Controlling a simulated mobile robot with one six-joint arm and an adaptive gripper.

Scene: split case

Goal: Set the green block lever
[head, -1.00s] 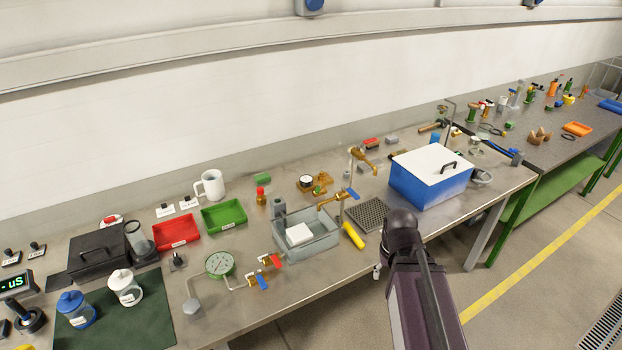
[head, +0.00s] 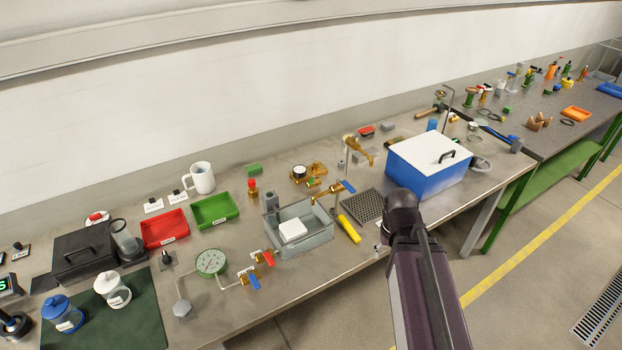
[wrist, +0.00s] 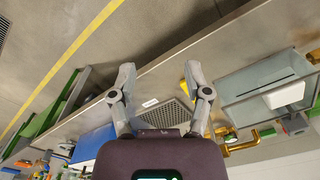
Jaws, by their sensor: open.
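A small green block (head: 254,169) lies at the back of the bench, right of the white mug. A smaller green part (head: 314,182) shows beside the brass fitting with a round dial. I cannot tell which of these, if either, carries the lever; no lever is clear on them. My gripper (wrist: 158,72) is open and empty in the wrist view, its two fingers spread above the bench's front edge. In the head view its fingers are hidden, and only my dark arm shows at the lower middle, in front of the blue box.
The blue box (head: 416,183) with a white lid stands right of the perforated plate (head: 363,206). The floor in front is open.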

